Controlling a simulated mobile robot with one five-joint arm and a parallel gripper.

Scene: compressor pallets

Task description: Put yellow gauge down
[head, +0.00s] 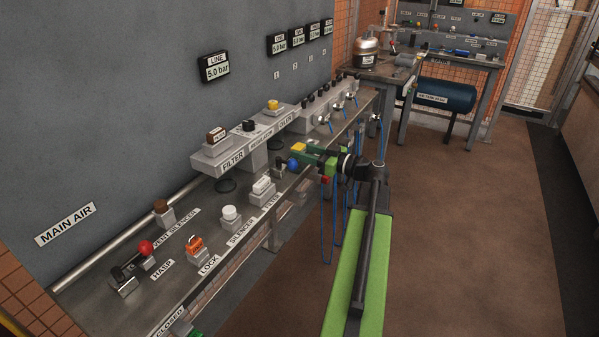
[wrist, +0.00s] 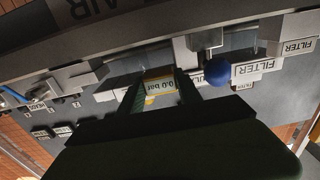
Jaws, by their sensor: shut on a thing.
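The yellow gauge (head: 298,147) is at the end of my gripper (head: 304,155), above the front edge of the bench. In the wrist view the gauge (wrist: 160,86) sits between the two fingers of my gripper (wrist: 163,92), which is shut on it. Its face reads 0.0 bar and appears upside down. A blue ball (head: 293,164) shows just beside the gripper, and also right of the gauge in the wrist view (wrist: 217,72). What lies directly under the gauge is hidden.
The steel bench (head: 180,265) carries a white-topped part (head: 263,185), a white knob (head: 230,213), an orange lock (head: 195,243) and a red-ball lever (head: 146,247). A raised grey manifold (head: 220,158) stands behind. Open floor (head: 450,220) lies right of the bench.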

